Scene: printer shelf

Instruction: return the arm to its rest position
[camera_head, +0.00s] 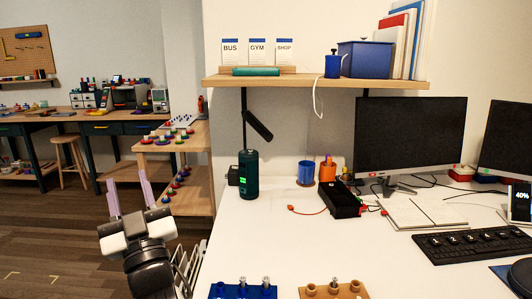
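My gripper (128,180) is at the lower left, over the dark wood floor and left of the white desk (260,236). Its two pale pinkish fingers point up and stand apart. Nothing shows between them, so it is open and empty. The white and dark wrist is below the fingers. Most of the rest of my arm is hidden or outside the view. The gripper appears clear of the desk and of the wooden side shelves (185,222).
A wooden wall shelf (300,82) hangs above the desk with cards and a blue box (365,58). A dark green cylinder (248,175) stands near the desk's left edge. Blue (240,291) and orange (333,291) peg blocks sit in front. Open floor lies left of the gripper.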

